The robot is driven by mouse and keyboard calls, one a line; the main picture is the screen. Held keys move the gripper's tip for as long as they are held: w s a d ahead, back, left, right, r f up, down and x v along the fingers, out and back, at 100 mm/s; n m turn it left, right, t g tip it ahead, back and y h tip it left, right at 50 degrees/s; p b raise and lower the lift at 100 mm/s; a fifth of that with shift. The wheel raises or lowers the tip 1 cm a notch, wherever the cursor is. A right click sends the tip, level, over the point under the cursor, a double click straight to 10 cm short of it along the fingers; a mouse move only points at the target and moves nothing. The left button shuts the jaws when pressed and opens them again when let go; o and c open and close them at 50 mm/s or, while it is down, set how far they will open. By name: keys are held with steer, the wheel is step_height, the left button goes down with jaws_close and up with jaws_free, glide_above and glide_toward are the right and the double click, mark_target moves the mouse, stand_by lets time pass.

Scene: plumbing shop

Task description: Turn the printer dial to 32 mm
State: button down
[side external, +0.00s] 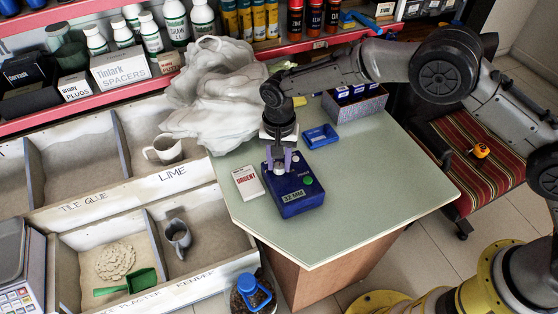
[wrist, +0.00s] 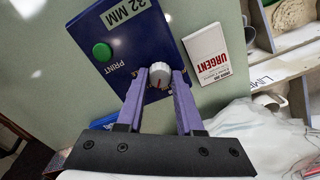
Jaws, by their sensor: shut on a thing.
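The blue printer (side external: 300,196) sits on the pale green table top, with a label reading 32 MM (side external: 292,196) on its front and a green button (side external: 308,181). In the wrist view the printer (wrist: 132,62) shows the word PRINT beside the green button (wrist: 102,51). Its white dial (wrist: 160,76) has a red pointer line. My gripper (wrist: 160,80) points down at the dial, with a purple finger on either side, shut on it. In the side view my gripper (side external: 280,168) hides most of the dial. Any scale marks around the dial cannot be read.
A white URGENT box (side external: 248,182) lies close beside the printer. Crumpled plastic sheeting (side external: 212,95) covers the table's back left. The table's front right (side external: 390,200) is clear.

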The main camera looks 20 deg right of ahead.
mark_target(279, 165)
steer(key=m, duration=0.4)
steer(key=shift+m, duration=0.3)
stand_by(0.3)
steer(key=c, duration=0.5)
jaws_free()
steer(key=shift+c, duration=0.2)
step_height(279, 165, up, 14)
steer(key=shift+f, duration=0.1)
stand_by(0.4)
